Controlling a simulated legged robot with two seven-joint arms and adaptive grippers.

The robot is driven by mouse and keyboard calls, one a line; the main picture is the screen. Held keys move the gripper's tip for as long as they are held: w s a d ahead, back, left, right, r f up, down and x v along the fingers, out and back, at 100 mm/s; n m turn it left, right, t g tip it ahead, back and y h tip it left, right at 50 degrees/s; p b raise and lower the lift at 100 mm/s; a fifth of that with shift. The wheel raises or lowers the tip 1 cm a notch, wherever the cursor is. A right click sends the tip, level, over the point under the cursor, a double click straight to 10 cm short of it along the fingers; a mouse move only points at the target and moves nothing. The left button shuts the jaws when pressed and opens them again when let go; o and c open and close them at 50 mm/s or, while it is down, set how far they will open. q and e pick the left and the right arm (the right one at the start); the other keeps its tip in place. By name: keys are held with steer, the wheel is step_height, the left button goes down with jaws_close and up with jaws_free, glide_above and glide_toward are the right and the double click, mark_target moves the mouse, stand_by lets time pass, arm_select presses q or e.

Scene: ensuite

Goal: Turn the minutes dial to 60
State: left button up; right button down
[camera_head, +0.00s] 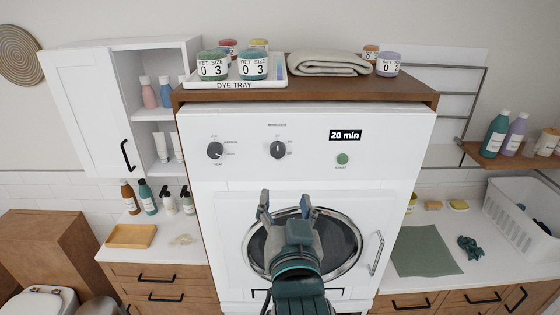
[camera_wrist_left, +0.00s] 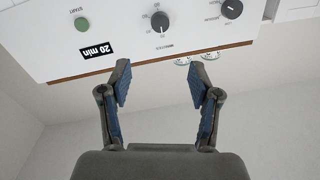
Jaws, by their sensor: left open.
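The minutes dial (camera_head: 278,149) is a black round knob with a light pointer mark, in the middle of the white machine panel. It also shows in the left wrist view (camera_wrist_left: 160,21), where the panel appears upside down. The display (camera_head: 343,135) reads "20 min". My left gripper (camera_head: 285,207) is open and empty, below the dial and in front of the round door. In the left wrist view my left gripper (camera_wrist_left: 159,78) has its two fingers spread, with the dial beyond and between them, apart from both. My right gripper is in neither view.
A second black dial (camera_head: 215,150) sits left of the minutes dial. A green start button (camera_head: 343,159) is under the display. The round door (camera_head: 350,235) and its side handle (camera_head: 376,253) are below. A dye tray (camera_head: 235,85) with jars and a folded towel (camera_head: 327,63) lie on top.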

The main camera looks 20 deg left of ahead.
arm_select(q)
steer(key=b+x, duration=0.2)
steer(key=b, duration=0.1)
steer(key=p, duration=0.4)
glide_toward(278, 154)
steer(key=x, duration=0.8)
steer(key=shift+a+r, duration=0.1)
steer(key=shift+r, duration=0.05)
steer(key=shift+w+a, duration=0.1)
steer(key=shift+w, duration=0.35)
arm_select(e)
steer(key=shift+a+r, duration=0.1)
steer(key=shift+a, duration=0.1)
arm_select(q)
steer(key=c, duration=1.2)
